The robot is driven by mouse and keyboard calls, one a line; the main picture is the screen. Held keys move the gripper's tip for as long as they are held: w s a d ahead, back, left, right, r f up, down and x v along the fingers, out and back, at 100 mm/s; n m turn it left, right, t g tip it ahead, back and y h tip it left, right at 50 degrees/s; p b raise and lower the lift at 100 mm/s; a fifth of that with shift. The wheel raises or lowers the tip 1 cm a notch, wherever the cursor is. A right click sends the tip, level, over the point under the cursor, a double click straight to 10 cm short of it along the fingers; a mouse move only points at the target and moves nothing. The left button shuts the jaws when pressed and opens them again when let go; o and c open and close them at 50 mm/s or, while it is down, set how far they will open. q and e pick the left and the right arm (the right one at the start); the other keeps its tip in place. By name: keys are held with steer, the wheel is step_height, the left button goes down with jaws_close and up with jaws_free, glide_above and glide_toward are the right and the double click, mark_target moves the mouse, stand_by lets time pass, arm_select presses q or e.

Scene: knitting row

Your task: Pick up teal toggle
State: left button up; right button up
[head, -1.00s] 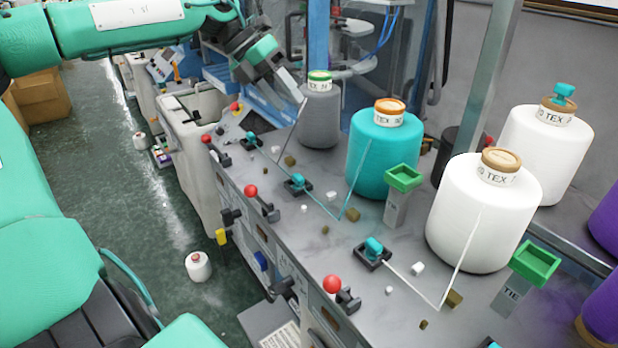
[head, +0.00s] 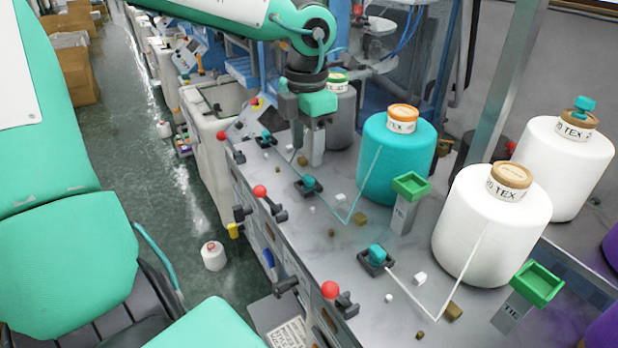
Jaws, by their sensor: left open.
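Several small teal toggles stand in dark bases along the machine's grey top. The middle toggle (head: 309,182) is just below my left gripper (head: 307,150). A nearer toggle (head: 377,253) has a white thread running from its base, and a farther one (head: 265,136) stands left of the gripper. Another teal piece (head: 584,104) sits on top of the back white cone. My left gripper points down, its fingers apart and empty, above and slightly behind the middle toggle; I see no contact. My right gripper is not in view.
A teal yarn cone (head: 398,160) and a white cone (head: 490,225) stand to the right. Green-topped posts (head: 411,186) rise beside them. Red-knobbed levers (head: 331,290) line the front edge. Small white and brown bits lie scattered on the top. The floor aisle is at left.

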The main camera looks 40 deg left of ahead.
mark_target(309, 177)
arm_select(q)
steer(key=shift+f, duration=0.35)
steer(key=shift+s+d+f+p, duration=0.1)
steer(key=shift+d+f+p, duration=0.05)
steer(key=shift+f+p, duration=0.35)
step_height(309, 177, down, 3)
steer(key=shift+d+f+p, duration=0.15)
steer(key=shift+p, duration=0.5)
steer(key=shift+f, duration=0.55)
steer(key=c, duration=0.9)
